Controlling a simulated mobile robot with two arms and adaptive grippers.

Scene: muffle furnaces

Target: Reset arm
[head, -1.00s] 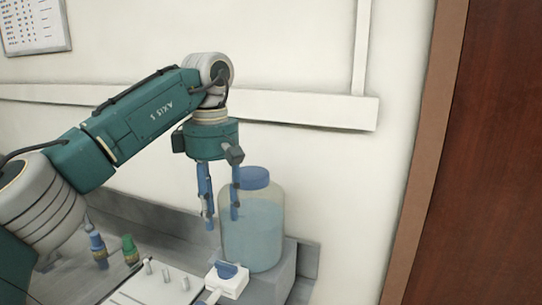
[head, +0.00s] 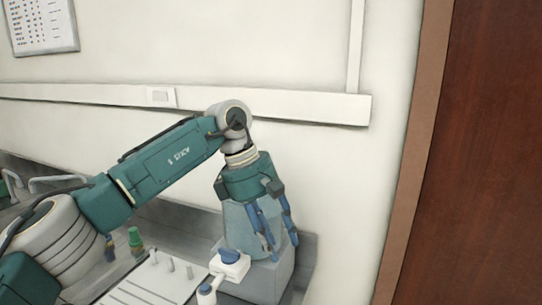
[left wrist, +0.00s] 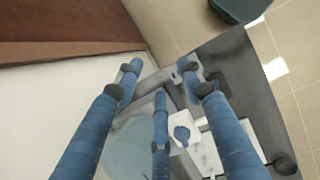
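My left gripper (head: 281,243) hangs from the green arm, fingers pointing down and slightly right. It also shows in the left wrist view (left wrist: 160,80), where its blue fingers are spread apart with nothing between them. In the head view the gripper is in front of the large translucent bottle (head: 238,222) and hides its upper part; I cannot tell whether they touch. The bottle also shows below the fingers in the left wrist view (left wrist: 128,150).
A white device with a blue knob (head: 230,262) stands in front of the bottle. A white panel with pegs (head: 150,285) and a green-capped bottle (head: 135,240) are to the left. A wall rail (head: 300,106) runs behind; a brown door (head: 485,150) is at right.

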